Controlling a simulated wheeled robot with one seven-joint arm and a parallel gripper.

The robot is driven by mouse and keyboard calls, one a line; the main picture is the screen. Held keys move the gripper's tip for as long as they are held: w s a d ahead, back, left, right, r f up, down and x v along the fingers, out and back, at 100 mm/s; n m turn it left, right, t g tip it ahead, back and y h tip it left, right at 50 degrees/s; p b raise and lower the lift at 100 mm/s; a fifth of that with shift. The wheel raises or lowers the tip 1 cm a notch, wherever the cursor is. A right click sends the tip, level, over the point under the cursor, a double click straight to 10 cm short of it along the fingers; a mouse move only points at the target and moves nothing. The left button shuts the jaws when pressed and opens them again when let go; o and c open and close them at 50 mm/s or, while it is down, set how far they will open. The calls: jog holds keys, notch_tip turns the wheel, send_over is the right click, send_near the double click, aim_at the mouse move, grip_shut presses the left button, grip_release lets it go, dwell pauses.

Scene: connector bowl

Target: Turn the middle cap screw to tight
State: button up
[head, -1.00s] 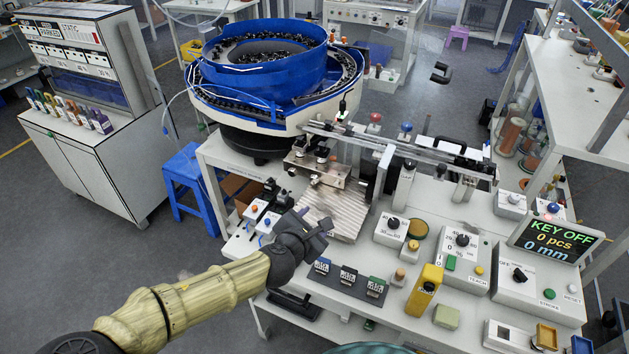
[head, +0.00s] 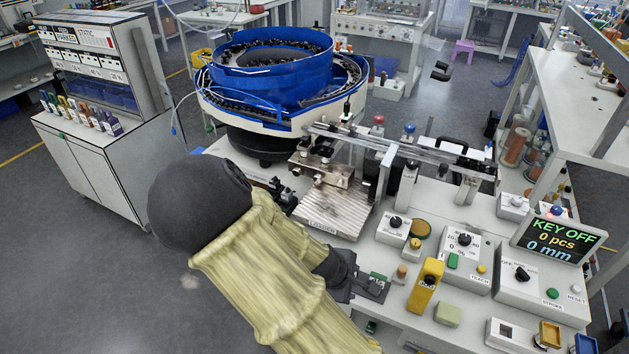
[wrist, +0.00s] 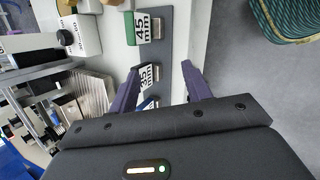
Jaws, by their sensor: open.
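I cannot make out a cap screw clearly in either view. In the wrist view my gripper (wrist: 161,66) is open and empty, its two purple fingers spread above a dark strip (wrist: 165,52) of gauge blocks. The block marked 35 mm (wrist: 148,76) lies between the fingers, close to the left one; contact cannot be told. The green block marked 45 mm (wrist: 137,28) is beyond the fingertips. In the head view my arm hides most of the strip, leaving the green block (head: 377,278) showing.
A yellow block (head: 425,287) stands upright right of the strip, near a wooden-topped knob (head: 401,273). Control boxes and a display (head: 555,238) reading KEY OFF stand further right. A ridged metal plate (head: 335,208) and the blue bowl feeder (head: 270,60) lie behind.

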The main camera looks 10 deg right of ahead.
jog(key=s+a+r+m+y+b, duration=0.1)
jog(key=s+r+m+y+b, duration=0.4)
jog(key=m, duration=0.7)
jog(key=shift+a+r+m+g, duration=0.2)
jog(key=shift+r+m+g, duration=0.1)
jog(key=shift+r, duration=0.4)
jog(key=shift+s, duration=0.1)
jog(key=shift+c, duration=1.4)
